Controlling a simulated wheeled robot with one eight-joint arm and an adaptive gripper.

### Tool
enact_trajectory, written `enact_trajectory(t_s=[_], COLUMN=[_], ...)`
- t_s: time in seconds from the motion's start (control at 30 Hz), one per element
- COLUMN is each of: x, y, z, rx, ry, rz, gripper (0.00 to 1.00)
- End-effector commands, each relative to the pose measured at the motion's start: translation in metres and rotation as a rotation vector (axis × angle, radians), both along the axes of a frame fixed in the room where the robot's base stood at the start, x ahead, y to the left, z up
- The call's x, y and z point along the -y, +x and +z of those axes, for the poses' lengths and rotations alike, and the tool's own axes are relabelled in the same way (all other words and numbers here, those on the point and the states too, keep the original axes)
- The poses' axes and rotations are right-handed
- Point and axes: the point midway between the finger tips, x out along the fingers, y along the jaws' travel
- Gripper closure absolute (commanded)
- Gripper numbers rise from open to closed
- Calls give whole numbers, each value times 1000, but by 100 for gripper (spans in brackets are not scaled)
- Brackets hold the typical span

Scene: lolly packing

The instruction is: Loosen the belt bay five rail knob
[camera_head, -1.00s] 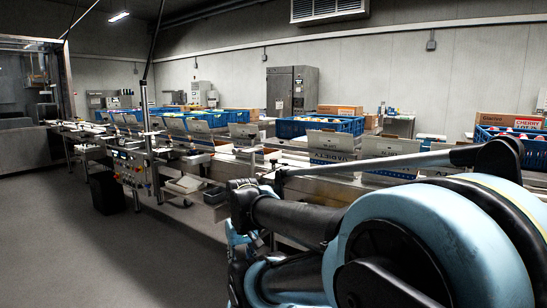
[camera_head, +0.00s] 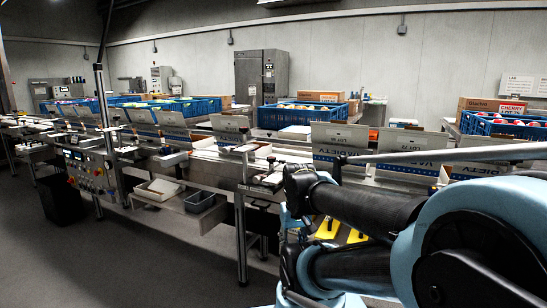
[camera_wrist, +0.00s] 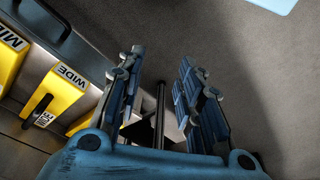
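The belt line (camera_head: 222,170) runs from the far left towards the right in the head view, with guide rails and small posts along its near side. I cannot make out which fitting is the bay five rail knob; my arm covers part of the near line. In the wrist view my gripper (camera_wrist: 160,72) is open and empty, its two blue-grey fingers apart. Beside it is a yellow block labelled WIDE (camera_wrist: 63,90) and another yellow block (camera_wrist: 8,58) with a partly cut-off label. No knob is between the fingers.
Upright printed cartons (camera_head: 338,143) stand along the line, with blue crates (camera_head: 302,116) behind. The grey floor (camera_head: 150,260) at front left is clear.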

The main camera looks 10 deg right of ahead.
Motion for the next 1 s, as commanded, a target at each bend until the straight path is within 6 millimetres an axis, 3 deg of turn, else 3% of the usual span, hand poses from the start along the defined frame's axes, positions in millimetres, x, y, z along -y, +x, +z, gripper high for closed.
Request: enact_trajectory(t_s=[0.07, 0.2, 0.37, 0.7, 1.0], x=[0, 0, 0, 1, 0], y=[0, -7, 12, 98, 187], z=[0, 8, 35, 144, 224], rx=[0, 10, 1, -40, -79], ry=[0, 1, 6, 29, 44], rz=[0, -3, -33, -172, -300], gripper=[67, 44, 44, 44, 44])
